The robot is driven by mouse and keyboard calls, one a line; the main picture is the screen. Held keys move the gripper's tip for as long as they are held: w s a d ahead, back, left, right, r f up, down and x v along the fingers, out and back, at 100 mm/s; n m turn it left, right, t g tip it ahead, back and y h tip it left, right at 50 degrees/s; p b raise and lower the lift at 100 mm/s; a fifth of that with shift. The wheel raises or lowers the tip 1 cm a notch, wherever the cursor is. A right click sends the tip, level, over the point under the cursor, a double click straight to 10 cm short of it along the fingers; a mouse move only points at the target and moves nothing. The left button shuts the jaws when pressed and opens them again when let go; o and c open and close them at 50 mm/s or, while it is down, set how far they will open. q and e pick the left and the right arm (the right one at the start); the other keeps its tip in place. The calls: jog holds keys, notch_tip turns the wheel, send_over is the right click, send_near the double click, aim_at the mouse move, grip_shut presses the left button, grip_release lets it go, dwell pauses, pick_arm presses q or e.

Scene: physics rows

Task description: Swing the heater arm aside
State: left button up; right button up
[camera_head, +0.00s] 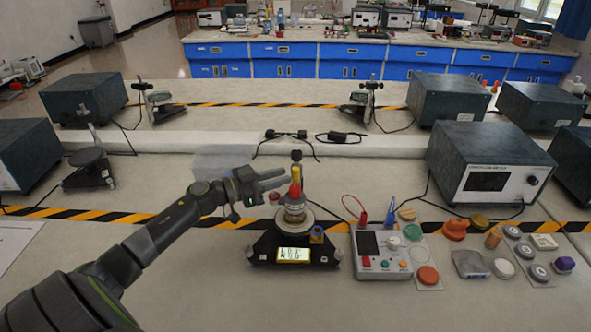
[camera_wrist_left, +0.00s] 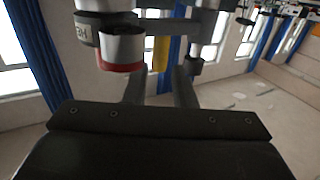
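A black-based apparatus (camera_head: 268,246) with a lit yellow display (camera_head: 293,254) stands at the table's centre. A metal cylinder (camera_head: 295,212) sits on its round plate, with a red and yellow upright part (camera_head: 296,182) and a dark top above. Which part is the heater arm is hard to tell. My left gripper (camera_head: 284,178) reaches in from the left, its fingertips close beside the upright part. In the left wrist view its two fingers (camera_wrist_left: 160,88) are apart, with a yellow strip (camera_wrist_left: 161,52) beyond the gap. Contact is unclear. My right gripper is out of view.
A control box (camera_head: 381,252) with buttons stands right of the apparatus. Loose coloured pieces, such as an orange one (camera_head: 455,229), lie farther right. A large calorimeter box (camera_head: 490,165) stands behind them. The table left of the apparatus is mostly clear.

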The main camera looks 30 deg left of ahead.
aim_at(296, 182)
pick_arm(q)
jog(key=x, duration=0.5)
jog(key=shift+p, duration=0.4)
grip_shut()
